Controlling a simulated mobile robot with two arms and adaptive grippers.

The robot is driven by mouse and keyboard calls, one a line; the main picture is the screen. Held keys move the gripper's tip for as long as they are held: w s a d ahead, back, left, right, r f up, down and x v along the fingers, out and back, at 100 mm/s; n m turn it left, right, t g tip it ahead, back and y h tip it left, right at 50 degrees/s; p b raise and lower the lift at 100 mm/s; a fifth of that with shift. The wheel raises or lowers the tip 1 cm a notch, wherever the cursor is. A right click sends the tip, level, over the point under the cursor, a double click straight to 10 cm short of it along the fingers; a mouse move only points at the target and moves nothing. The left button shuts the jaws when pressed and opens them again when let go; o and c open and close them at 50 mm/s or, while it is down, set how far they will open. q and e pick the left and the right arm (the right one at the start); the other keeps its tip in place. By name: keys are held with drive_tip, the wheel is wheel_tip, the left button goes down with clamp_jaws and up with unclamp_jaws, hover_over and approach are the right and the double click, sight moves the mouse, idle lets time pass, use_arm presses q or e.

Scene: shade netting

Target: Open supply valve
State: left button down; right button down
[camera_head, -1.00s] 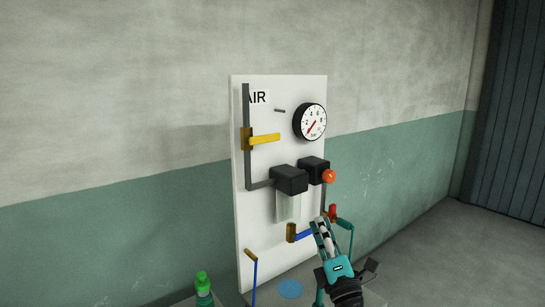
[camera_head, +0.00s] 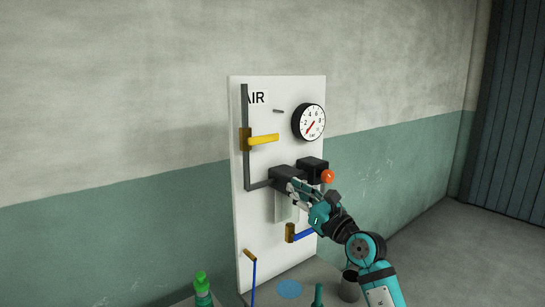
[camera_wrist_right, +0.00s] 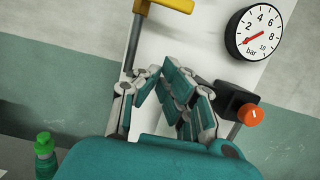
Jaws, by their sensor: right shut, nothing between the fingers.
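The air panel (camera_head: 262,220) stands against the wall. A yellow valve handle (camera_head: 264,139) lies level across the grey vertical pipe (camera_head: 245,110) at the panel's left side. The handle also shows at the top of the right wrist view (camera_wrist_right: 174,4). My right gripper (camera_head: 296,187) is shut and empty in front of the black block (camera_head: 282,174), below and right of the yellow handle. In the wrist view its fingertips (camera_wrist_right: 160,74) point up toward the pipe and handle, apart from the handle. My left gripper is not in view.
A gauge (camera_head: 308,122) has its red needle pointing down-left. An orange knob (camera_head: 327,176) sits right of my gripper. A blue-handled valve (camera_head: 290,233) is below it. A green bottle (camera_head: 202,288) stands lower left. Space left of the panel is clear.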

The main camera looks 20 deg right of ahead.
sight(264, 139)
drive_tip(key=w+a+r+p, duration=0.3)
drive_tip(key=w+r, duration=0.3)
drive_tip(key=w, duration=0.2)
drive_tip(key=shift+w+r+p, duration=0.25)
drive_tip(key=shift+w+p, duration=0.1)
drive_tip(key=shift+p, duration=0.15)
drive_tip(key=shift+w+a+f, duration=0.1)
drive_tip(key=shift+n+b, duration=0.5)
drive_tip(key=shift+b, duration=0.05)
drive_tip(key=shift+d+r+n+b, duration=0.2)
drive_tip(key=shift+r+n+b, duration=0.1)
